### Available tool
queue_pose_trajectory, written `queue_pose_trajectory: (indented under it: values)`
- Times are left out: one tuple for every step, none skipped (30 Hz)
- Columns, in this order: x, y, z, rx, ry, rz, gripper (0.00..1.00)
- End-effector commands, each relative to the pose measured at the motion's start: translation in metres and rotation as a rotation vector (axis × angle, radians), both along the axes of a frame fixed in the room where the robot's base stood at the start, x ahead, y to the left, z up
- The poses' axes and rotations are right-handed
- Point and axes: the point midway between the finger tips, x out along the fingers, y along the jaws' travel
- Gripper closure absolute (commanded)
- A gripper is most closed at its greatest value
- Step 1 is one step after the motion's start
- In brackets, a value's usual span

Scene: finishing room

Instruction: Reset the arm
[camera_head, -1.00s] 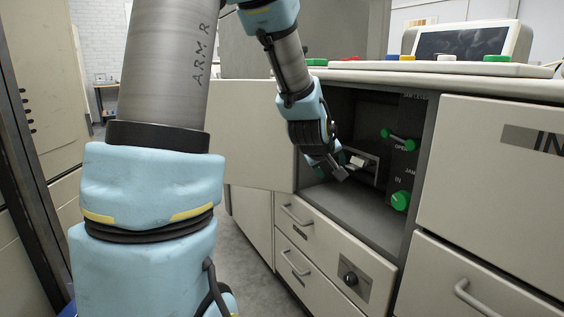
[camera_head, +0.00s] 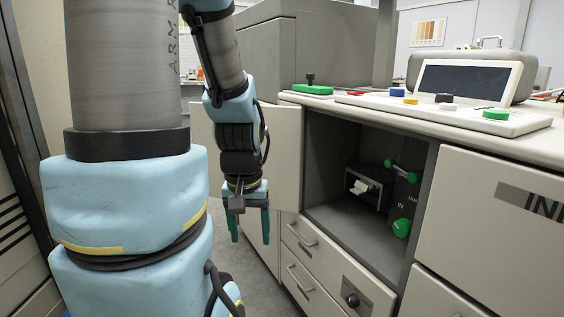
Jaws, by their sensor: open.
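My gripper (camera_head: 250,238) hangs pointing down at the end of my blue and grey arm. Its two green fingers are spread apart with nothing between them. It is outside the open compartment (camera_head: 345,228), to its left, in front of the open cabinet door (camera_head: 283,150). Inside the compartment are a small metal unit with a white piece (camera_head: 361,187), a green handle (camera_head: 402,171) and a green knob (camera_head: 402,228).
Below the compartment are drawers with bar handles (camera_head: 302,236) and a black knob (camera_head: 352,299). The counter above holds a control panel with coloured buttons (camera_head: 440,108) and a screen (camera_head: 468,79). Bare floor (camera_head: 232,222) shows beneath my gripper.

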Motion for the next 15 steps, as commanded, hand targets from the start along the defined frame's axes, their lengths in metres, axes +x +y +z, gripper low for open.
queue_pose_trajectory:
  values:
    - [0.0, 0.0, 0.034, 0.0, -0.001, 0.0, 0.31]
    - [0.0, 0.0, 0.043, 0.0, -0.001, 0.0, 0.31]
    - [0.0, 0.0, 0.054, 0.0, -0.001, 0.0, 0.31]
    - [0.0, 0.0, 0.062, 0.0, -0.001, 0.0, 0.31]
    - [0.0, 0.0, 0.069, 0.0, -0.001, 0.0, 0.31]
    - [0.0, 0.0, 0.077, 0.0, -0.001, 0.0, 0.31]
    - [0.0, 0.0, 0.083, 0.0, -0.001, 0.0, 0.31]
    - [0.0, 0.0, 0.088, 0.0, -0.001, 0.0, 0.31]
    - [0.0, 0.0, 0.093, 0.0, -0.001, 0.0, 0.31]
    - [0.0, 0.0, 0.096, 0.0, -0.001, 0.0, 0.31]
    - [0.0, 0.0, 0.098, 0.0, -0.001, 0.0, 0.31]
    - [0.0, 0.0, 0.101, 0.0, -0.001, 0.0, 0.31]
    - [0.0, 0.0, 0.102, 0.0, -0.001, 0.0, 0.31]
    - [0.0, 0.0, 0.102, 0.0, -0.001, 0.0, 0.31]
    - [0.0, 0.0, 0.103, 0.0, -0.001, 0.0, 0.31]
